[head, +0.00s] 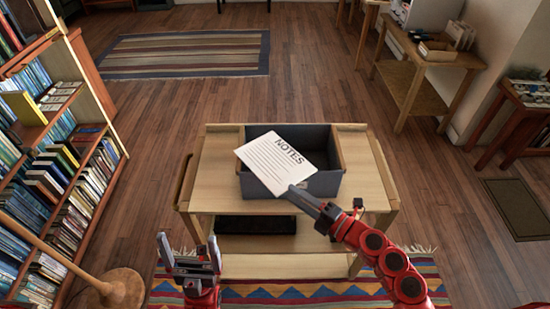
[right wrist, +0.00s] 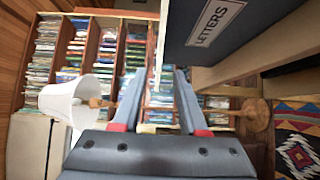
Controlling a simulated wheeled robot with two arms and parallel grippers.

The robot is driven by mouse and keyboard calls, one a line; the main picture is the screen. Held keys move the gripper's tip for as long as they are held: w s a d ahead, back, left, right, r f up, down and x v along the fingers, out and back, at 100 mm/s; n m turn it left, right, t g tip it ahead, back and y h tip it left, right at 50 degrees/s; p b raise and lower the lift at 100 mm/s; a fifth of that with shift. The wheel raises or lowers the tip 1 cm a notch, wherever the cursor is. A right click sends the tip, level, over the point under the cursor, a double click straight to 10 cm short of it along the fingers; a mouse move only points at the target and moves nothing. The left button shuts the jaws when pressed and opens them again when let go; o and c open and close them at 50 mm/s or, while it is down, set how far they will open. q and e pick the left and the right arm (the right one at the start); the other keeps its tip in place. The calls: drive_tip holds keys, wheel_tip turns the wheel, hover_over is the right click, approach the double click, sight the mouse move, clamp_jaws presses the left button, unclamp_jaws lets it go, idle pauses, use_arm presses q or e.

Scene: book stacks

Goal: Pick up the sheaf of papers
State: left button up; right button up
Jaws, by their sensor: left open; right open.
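The sheaf of papers (head: 277,161), white with "NOTES" printed on it, sits tilted at the grey box (head: 318,184) on a wooden cart, sticking out over its rim. In the right wrist view the sheaf (right wrist: 162,38) shows nearly edge-on as a pale strip. My right gripper (head: 296,190) is at the sheaf's near corner. Its fingers (right wrist: 157,76) are apart, with the strip's lower end between or just past the tips; contact is unclear. My left gripper (head: 188,256) is open and empty, low in front of the cart's left side.
The box's "LETTERS" label (right wrist: 215,24) shows beside my right fingers. The cart top (head: 216,165) is bare to the left of the box. A bookshelf (head: 75,160) and a lamp base (head: 122,288) stand at left. A side table (head: 425,75) stands at right.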

sight(274, 182)
drive_tip(key=p+x, duration=0.2)
drive_tip(key=x, duration=0.5)
drive_tip(key=shift+s+a+r, duration=0.1)
drive_tip(key=shift+a+r, duration=0.1)
drive_tip(key=shift+a, duration=0.05)
drive_tip(key=shift+a+f, duration=0.15)
clamp_jaws()
